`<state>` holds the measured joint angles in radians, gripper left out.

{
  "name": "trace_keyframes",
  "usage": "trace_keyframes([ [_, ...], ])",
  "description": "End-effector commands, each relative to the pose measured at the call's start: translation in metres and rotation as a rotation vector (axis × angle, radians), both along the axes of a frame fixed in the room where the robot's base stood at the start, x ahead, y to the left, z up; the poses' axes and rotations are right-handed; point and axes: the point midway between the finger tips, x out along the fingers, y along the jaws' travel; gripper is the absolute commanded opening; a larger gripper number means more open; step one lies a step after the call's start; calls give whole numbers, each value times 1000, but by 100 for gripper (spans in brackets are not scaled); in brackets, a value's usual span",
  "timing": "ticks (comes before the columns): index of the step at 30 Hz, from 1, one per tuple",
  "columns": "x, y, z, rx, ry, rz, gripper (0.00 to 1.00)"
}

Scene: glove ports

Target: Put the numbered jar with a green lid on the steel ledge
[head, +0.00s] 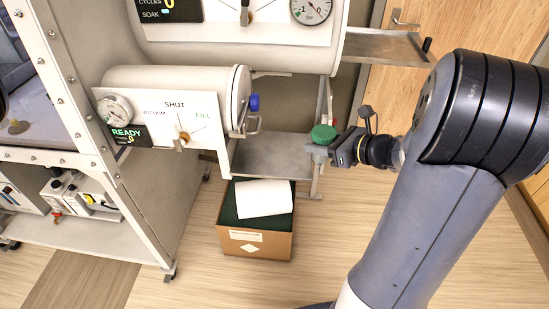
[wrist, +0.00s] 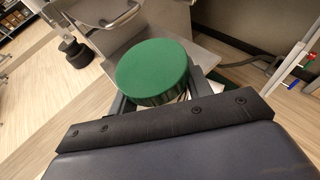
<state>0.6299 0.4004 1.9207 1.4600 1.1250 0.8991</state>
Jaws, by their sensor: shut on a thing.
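The jar's round green lid (head: 323,133) shows at my gripper (head: 320,148) in the head view. It also fills the middle of the wrist view (wrist: 152,70). My gripper is shut on the jar below the lid. The jar's body is mostly hidden by the fingers, and no number can be read. The jar looks upright. The steel ledge (head: 262,158) is the lower grey shelf beside the small chamber, just left of the jar in the head view. Whether the jar touches the ledge or is above it cannot be told.
A small cylindrical chamber (head: 170,80) marked SHUT has a blue knob (head: 254,103) and handle near the ledge. A higher steel shelf (head: 385,46) sticks out at the upper right. A cardboard box (head: 256,243) with a white roll stands on the floor below.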

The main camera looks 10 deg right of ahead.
Motion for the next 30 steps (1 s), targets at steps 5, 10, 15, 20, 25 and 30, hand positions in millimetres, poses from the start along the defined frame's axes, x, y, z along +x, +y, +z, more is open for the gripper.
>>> trace_keyframes([
  [5,-34,-20,-12,3,-3,83,23],
  [10,-42,-21,-14,4,-5,115,23],
  [15,-22,2,-13,3,-5,124,23],
  [20,5,29,-13,3,-5,124,23],
  [25,32,56,-13,4,-5,122,23],
  [30,49,72,-13,2,-5,118,23],
])
